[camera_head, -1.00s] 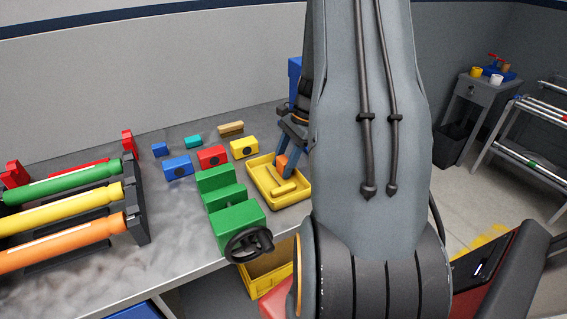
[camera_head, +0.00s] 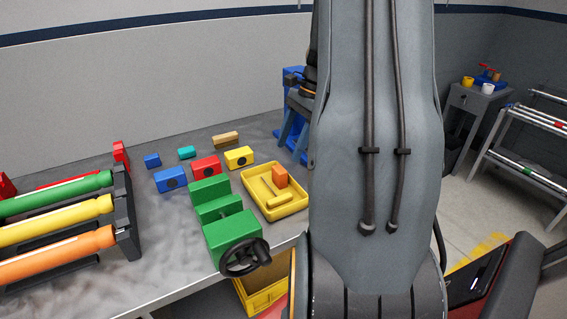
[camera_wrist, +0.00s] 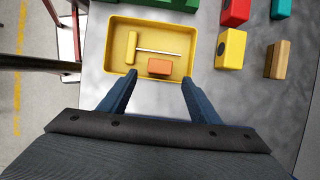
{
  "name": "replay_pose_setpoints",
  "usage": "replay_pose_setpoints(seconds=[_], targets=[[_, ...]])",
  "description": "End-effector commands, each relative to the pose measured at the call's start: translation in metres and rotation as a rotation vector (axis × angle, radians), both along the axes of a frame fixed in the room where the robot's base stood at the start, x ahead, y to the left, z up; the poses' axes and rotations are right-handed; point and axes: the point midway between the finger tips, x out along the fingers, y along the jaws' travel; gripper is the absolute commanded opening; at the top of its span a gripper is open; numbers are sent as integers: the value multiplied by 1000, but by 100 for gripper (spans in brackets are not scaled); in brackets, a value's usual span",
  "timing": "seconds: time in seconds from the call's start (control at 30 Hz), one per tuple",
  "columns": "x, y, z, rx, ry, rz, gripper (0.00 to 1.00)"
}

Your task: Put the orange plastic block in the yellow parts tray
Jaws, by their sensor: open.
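The orange plastic block (camera_head: 280,175) rests inside the yellow parts tray (camera_head: 296,207), at its far right part in the head view. In the wrist view the orange block (camera_wrist: 160,67) lies in the tray (camera_wrist: 112,54) near the wall closest to my gripper, beside a yellow T-shaped piece (camera_wrist: 131,48). My gripper (camera_wrist: 153,82) is open and empty, its blue fingers apart and clear of the block. In the head view my gripper (camera_head: 297,140) is behind the tray, partly hidden by my arm.
A green vise (camera_head: 232,229) stands left of the tray. Blue (camera_head: 170,180), red (camera_head: 207,167) and yellow (camera_head: 239,157) blocks sit behind it. A rack of coloured tubes (camera_head: 55,225) is at the left. A bare bench strip lies between rack and vise.

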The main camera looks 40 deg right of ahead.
Motion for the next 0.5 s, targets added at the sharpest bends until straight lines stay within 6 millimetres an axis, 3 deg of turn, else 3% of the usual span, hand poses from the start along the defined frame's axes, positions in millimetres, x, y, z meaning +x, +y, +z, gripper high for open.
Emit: replay_pose_setpoints(seconds=[0.2,0.5], targets=[[-1,-8,19,0,0,1,57],[-2,-9,22,0,1,1,57]])
